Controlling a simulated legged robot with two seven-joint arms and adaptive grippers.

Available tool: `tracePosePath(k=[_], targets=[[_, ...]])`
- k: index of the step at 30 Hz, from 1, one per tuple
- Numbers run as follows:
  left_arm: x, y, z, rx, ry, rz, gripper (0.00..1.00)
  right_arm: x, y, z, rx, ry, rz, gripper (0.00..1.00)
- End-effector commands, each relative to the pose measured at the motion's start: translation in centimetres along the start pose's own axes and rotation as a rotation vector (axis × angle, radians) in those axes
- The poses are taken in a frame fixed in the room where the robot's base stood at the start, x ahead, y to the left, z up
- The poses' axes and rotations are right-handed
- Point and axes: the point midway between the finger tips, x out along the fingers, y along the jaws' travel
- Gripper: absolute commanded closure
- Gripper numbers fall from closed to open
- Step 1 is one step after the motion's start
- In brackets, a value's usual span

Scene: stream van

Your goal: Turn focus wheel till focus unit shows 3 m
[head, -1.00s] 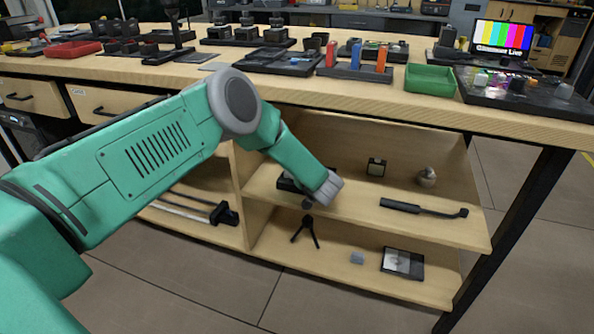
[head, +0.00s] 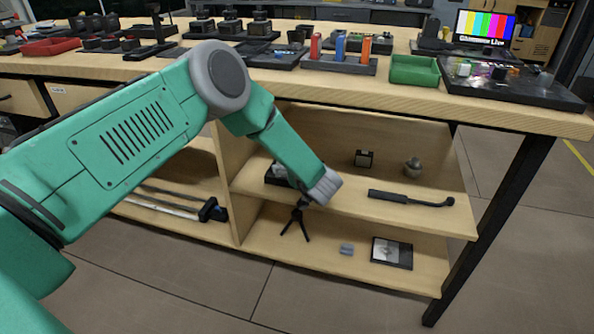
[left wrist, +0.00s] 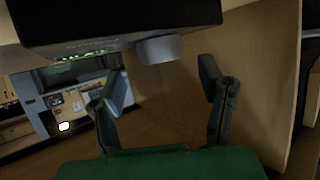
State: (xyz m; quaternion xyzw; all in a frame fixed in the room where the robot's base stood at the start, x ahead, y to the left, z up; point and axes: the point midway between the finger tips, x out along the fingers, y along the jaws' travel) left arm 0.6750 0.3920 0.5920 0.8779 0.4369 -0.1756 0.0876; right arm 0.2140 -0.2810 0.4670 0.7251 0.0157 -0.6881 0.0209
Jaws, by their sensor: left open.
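My left gripper (left wrist: 163,82) is open, its two dark fingers spread apart in the left wrist view. Ahead of it, at the top of that view, is a black box-shaped unit (left wrist: 110,22), which looks like the focus unit, with a short grey round wheel (left wrist: 159,49) on it. The wheel lies between the lines of the fingers, with no clear contact. Small green lights show at the unit's lower edge; no distance reading can be made out. In the head view the dark unit (head: 276,175) sits on the middle shelf, partly hidden by my left forearm.
The shelf (head: 420,219) also holds a black handled tool (head: 400,196), a small dark box (head: 364,158) and a rounded grey object (head: 412,167). A mini tripod (head: 296,224) stands below. The workbench top (head: 420,101) overhangs the shelves, with a black leg at right.

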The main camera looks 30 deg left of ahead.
Motion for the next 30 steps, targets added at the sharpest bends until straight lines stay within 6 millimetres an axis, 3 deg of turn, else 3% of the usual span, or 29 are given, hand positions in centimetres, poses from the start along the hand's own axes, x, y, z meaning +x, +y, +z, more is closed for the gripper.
tracePosePath(k=[6,12,30], targets=[[-4.5,0.1,0.0,0.002,0.0,0.002,0.37,0.0,0.0,0.0,0.0,0.0,0.0,1.0],[-6.5,0.1,0.1,0.001,-0.001,0.0,0.37,0.0,0.0,0.0,0.0,0.0,0.0,1.0],[-6.9,0.0,0.3,0.004,-0.002,0.005,0.37,0.1,0.0,-0.2,0.0,-0.003,0.0,1.0]])
